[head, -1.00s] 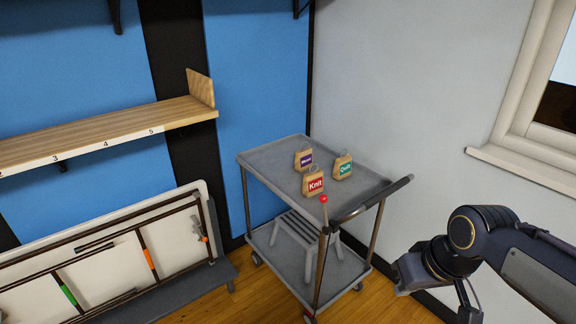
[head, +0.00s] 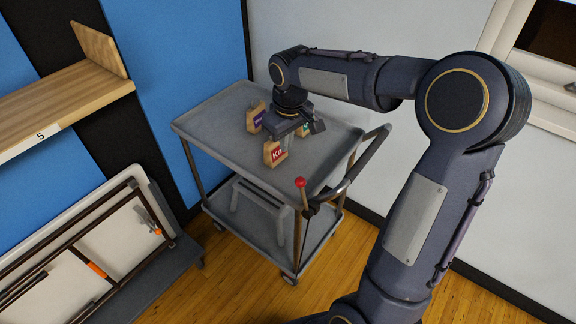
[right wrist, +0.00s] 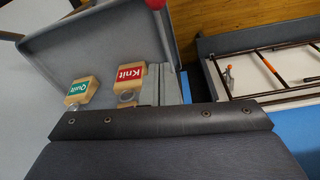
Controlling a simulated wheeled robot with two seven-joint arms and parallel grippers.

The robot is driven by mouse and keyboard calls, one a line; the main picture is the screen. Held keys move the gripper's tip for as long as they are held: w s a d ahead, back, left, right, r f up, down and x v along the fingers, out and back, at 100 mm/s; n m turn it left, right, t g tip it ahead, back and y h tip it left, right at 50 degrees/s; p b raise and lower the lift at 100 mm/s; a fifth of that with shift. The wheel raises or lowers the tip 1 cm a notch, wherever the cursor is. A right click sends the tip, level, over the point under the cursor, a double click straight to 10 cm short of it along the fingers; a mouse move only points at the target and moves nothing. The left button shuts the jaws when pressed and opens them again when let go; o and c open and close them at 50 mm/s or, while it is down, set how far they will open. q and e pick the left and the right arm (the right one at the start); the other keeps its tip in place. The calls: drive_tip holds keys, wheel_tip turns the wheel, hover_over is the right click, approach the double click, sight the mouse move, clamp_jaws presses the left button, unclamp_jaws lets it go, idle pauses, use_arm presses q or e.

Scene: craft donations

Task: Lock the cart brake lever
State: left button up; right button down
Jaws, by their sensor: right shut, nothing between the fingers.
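The grey cart (head: 215,140) stands in the corner by the walls. Its brake lever, a dark rod topped by a red knob (head: 301,183), rises upright at the near side, beside the push handle (head: 352,170). The knob also shows at the top edge of the right wrist view (right wrist: 155,4). My right gripper (head: 288,142) is shut and empty, pointing down over the cart's top among the bags, above and behind the knob and apart from it. Its closed fingers show in the right wrist view (right wrist: 168,88). My left gripper is not in view.
On the cart top are a Knit bag (head: 274,153), a purple-labelled bag (head: 256,117) and a Quilt bag (right wrist: 81,92), partly hidden by my gripper in the head view. A step stool (head: 258,200) sits on the lower shelf. A wooden shelf (head: 60,100) is at left.

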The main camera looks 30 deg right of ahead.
sight(303, 197)
wheel_tip(303, 197, down, 9)
drive_tip(key=s+p, duration=0.2)
drive_tip(key=shift+s+d, duration=0.15)
drive_tip(key=shift+d, duration=0.25)
drive_tip(key=shift+f, duration=0.1)
idle(0.4)
